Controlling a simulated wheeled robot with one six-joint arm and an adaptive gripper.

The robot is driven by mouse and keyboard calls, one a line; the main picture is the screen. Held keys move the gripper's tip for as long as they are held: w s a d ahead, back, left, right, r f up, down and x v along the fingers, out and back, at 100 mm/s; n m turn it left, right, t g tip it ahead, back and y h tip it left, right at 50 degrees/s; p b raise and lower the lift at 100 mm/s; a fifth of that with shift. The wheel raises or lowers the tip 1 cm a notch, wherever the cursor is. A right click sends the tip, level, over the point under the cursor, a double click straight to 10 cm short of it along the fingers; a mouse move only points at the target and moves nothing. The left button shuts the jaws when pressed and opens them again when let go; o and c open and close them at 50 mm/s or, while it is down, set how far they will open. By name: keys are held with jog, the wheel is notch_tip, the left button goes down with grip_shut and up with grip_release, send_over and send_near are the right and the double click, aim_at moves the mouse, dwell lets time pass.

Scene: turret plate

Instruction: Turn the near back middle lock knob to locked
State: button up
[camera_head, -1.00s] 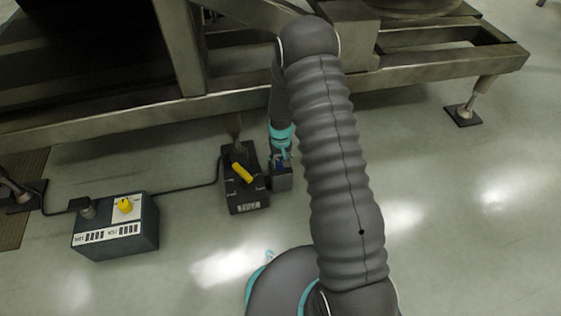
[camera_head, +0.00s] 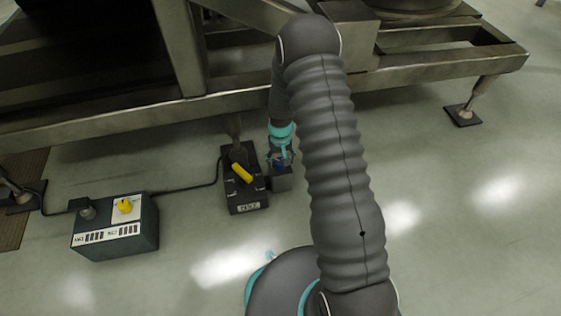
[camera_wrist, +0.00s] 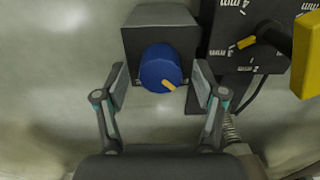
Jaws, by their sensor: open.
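The lock knob (camera_wrist: 160,68) is a blue round knob with a yellow pointer bar, on the face of a small dark grey box (camera_wrist: 157,30) in the wrist view. The pointer is aimed toward the lower right. In the head view the blue knob (camera_head: 279,166) is small, and the box (camera_head: 282,183) sits beside a larger black unit. My gripper (camera_wrist: 160,84) is open, one finger on each side of the knob. Gaps show between the fingers and the knob, and nothing is held. In the head view my gripper (camera_head: 279,158) is just above the knob box.
The black unit (camera_head: 241,190) with a yellow lever (camera_head: 242,173) stands just left of the knob box. Its yellow lever (camera_wrist: 306,55) is close to my right finger's side. A grey control box (camera_head: 115,228) stands farther left. A metal frame (camera_head: 100,122) spans above; floor is clear in front.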

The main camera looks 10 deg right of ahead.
aim_at(280, 161)
notch_tip(280, 161, up, 11)
dwell(0.4)
jog(key=shift+s+r, duration=0.1)
dwell(0.3)
